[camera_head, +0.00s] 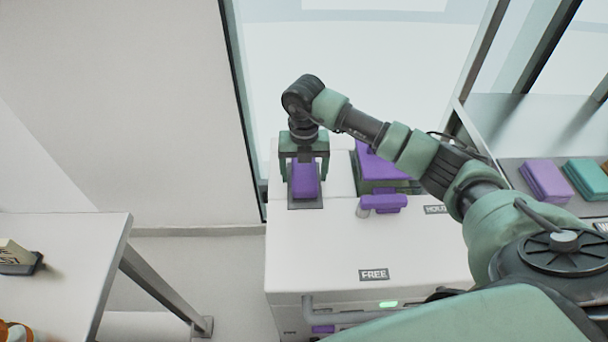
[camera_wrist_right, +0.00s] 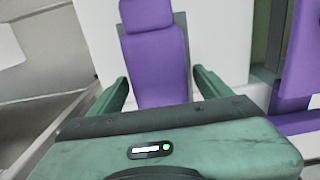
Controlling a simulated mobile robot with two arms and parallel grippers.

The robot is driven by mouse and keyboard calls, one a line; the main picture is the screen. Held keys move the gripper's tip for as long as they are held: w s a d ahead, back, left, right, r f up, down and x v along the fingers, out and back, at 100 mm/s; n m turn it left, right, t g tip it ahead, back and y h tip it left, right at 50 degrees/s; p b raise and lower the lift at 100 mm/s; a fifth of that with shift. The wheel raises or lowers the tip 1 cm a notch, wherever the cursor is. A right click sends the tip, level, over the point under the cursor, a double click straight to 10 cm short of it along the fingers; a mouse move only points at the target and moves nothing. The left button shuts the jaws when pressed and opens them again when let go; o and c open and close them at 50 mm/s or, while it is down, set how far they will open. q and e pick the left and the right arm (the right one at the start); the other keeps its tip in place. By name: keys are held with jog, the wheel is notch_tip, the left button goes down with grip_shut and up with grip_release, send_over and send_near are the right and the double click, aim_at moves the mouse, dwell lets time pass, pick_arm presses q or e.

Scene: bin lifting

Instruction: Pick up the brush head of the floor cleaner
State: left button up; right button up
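A purple block-like piece (camera_head: 304,181), seemingly the brush head, stands on a dark plate at the left of the white counter's top. It also shows in the right wrist view (camera_wrist_right: 157,65), with a narrower upper part and a wider body. My right gripper (camera_head: 304,170) points down over it, with one green finger on each side. In the right wrist view the fingers (camera_wrist_right: 161,82) look spread wide, with narrow gaps beside the purple body. The lower end of the piece is hidden behind the gripper's body in that view. My left gripper is out of view.
A purple and green box (camera_head: 375,166) and a purple handle-like part (camera_head: 383,203) stand just right of my gripper. A white counter (camera_head: 365,245) with a "FREE" label fills the middle. A side table (camera_head: 75,245) is at left, purple and green packs at right.

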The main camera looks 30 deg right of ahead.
aim_at(304, 169)
jog(key=c, duration=1.4)
jog(key=shift+r, duration=0.1)
notch_tip(304, 169, up, 20)
jog(key=shift+f, duration=0.1)
